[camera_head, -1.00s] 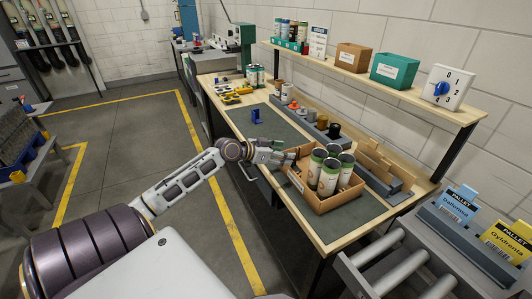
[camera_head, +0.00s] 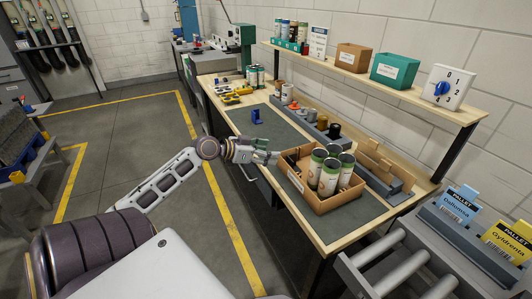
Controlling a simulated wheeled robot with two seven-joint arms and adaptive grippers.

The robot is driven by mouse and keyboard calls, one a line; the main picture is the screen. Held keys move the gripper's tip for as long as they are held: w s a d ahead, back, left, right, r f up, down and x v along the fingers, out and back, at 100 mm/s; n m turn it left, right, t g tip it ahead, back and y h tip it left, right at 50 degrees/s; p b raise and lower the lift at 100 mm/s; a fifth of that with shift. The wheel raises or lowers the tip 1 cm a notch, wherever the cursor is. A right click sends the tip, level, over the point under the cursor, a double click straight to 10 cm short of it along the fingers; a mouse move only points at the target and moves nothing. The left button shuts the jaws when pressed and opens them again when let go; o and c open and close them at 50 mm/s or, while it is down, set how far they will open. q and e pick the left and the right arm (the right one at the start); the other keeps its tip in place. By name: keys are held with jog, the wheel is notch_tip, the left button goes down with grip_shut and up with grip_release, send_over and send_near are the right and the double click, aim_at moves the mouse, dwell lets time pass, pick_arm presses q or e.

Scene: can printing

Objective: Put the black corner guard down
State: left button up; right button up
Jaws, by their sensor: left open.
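A cardboard box (camera_head: 325,203) stands on the dark mat of the workbench, with several green-and-white cans (camera_head: 328,177) upright in it. A small dark piece (camera_head: 293,160), which looks like the black corner guard, shows at the box's left end; its shape is too small to make out. My left gripper (camera_head: 273,158) is open just left of the box, above the mat, and looks apart from the dark piece. My right gripper is not in view.
A grey holder (camera_head: 378,180) with cardboard pieces stands right of the box. A small blue stand (camera_head: 256,117) is on the mat farther back. Rollers (camera_head: 385,262) lie at the bench's near end. The mat between stand and box is mostly clear.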

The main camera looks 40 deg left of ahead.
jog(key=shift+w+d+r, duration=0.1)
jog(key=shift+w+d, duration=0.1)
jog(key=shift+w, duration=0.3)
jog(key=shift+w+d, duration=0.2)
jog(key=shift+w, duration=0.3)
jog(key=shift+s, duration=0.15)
